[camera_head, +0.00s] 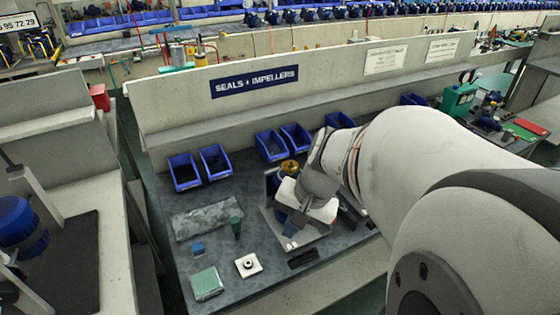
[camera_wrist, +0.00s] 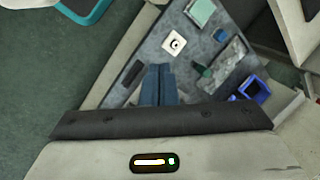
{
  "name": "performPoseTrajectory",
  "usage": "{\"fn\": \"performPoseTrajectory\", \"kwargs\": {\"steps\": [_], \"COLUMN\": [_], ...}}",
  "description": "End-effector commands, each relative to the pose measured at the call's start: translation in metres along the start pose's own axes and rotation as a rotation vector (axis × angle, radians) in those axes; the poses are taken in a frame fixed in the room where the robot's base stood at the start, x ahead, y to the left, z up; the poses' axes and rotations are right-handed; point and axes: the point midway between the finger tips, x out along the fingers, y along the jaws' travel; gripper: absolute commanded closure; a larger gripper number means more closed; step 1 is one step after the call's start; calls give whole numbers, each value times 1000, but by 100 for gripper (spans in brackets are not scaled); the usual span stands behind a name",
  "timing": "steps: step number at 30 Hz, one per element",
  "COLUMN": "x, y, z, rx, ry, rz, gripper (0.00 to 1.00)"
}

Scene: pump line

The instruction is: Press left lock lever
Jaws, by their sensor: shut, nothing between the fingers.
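My gripper (camera_head: 290,229) points down in front of the fixture, low over the bench. In the wrist view its two dark blue fingers (camera_wrist: 159,72) lie side by side, shut and empty. Whether they touch anything is unclear.
On the bench are a white square plate with a ring (camera_head: 248,265), a green box (camera_head: 207,284), a small blue block (camera_head: 197,248), a dark green cylinder (camera_head: 236,227), a grey slab (camera_head: 206,220) and a black strip (camera_head: 303,259). Blue bins (camera_head: 185,172) line the back.

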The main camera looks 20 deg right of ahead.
Motion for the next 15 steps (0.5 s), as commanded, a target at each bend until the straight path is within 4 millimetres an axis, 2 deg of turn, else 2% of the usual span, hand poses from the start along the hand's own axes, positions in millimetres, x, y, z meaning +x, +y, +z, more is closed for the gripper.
{"fn": "performPoseTrajectory", "kwargs": {"steps": [1, 5, 8, 11, 15], "x": [22, 50, 68, 85, 104], "y": [15, 42, 69, 105, 164], "z": [-15, -48, -78, -107, -143], "rx": [155, 528, 814, 1097, 1455], "ry": [-33, -98, -135, -164, -186], "rz": [-43, -178, -298, -430, -624], "gripper": [100, 100, 100, 100, 100]}}
